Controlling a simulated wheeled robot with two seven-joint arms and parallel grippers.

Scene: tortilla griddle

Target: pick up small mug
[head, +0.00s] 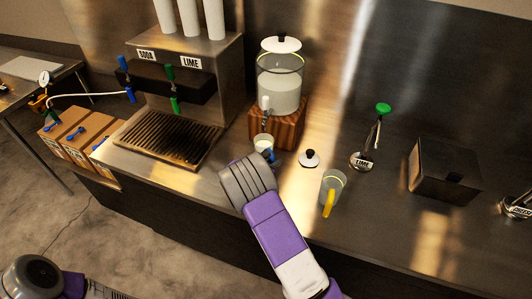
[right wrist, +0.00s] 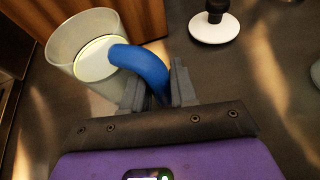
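A small clear mug with a blue handle (head: 262,141) stands below the drink dispenser's tap. In the right wrist view the mug (right wrist: 88,52) is at the upper left, its blue handle reaching between my fingers. My right gripper (right wrist: 160,88) has a narrow gap, filled by the handle, with a finger on each side; it looks shut on it. In the head view the right gripper (head: 262,160) is just in front of the mug, its fingertips mostly hidden by its own body. My left arm shows only at the bottom left; its gripper is out of view.
A drink dispenser (head: 281,84) on a wooden stand (head: 290,128) is right behind the mug. A white lid (head: 309,158) and a yellow-handled mug (head: 333,184) are to the right. The soda machine's drip tray (head: 168,140) is left. A black box (head: 442,170) stands far right.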

